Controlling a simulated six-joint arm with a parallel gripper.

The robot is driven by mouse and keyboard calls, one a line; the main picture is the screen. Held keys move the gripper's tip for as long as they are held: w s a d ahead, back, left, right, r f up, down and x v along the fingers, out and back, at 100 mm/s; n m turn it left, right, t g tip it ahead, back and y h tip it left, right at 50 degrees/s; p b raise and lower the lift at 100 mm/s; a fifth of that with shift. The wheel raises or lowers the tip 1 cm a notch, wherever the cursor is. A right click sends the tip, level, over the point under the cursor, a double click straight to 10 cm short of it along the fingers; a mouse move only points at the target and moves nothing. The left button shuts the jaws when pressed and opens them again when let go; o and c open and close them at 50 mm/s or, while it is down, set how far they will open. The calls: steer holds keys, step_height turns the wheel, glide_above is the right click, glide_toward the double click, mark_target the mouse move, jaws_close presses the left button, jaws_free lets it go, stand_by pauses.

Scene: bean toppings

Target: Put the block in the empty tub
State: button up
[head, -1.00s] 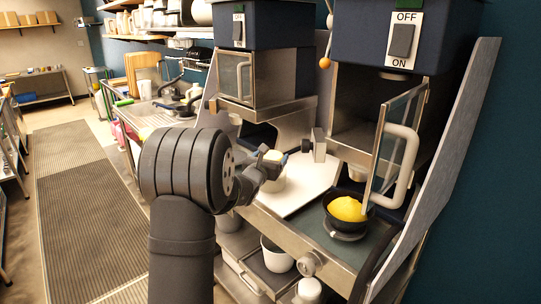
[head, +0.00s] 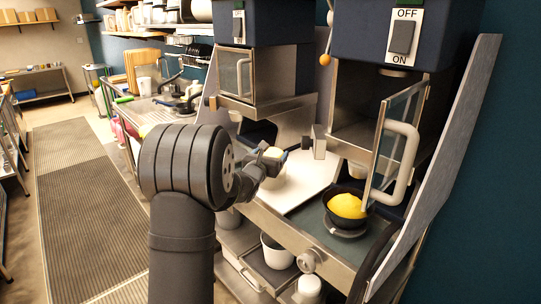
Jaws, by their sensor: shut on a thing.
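My gripper (head: 273,154) is at mid-picture in the head view, in front of the left machine. It is shut on a small pale block (head: 277,151), partly hidden by the fingers. A white tub (head: 277,180) shows just below and behind the gripper, mostly hidden by it; I cannot see inside it or tell the exact height of the block over it. Another white tub (head: 277,253) stands lower down on a tray under the counter, and no contents show in it.
A black bowl heaped with yellow food (head: 347,206) stands under the right machine, by its open glass door (head: 392,140). A white board (head: 302,186) lies bare on the counter between the machines. A white container (head: 308,288) stands at the bottom edge.

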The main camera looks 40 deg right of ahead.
steer(key=shift+f, duration=0.75)
stand_by(0.7)
steer(key=o, duration=1.2)
steer(key=v, duration=1.7)
steer(key=shift+a, duration=0.2)
steer(key=x, duration=1.7)
steer(key=shift+d, duration=0.2)
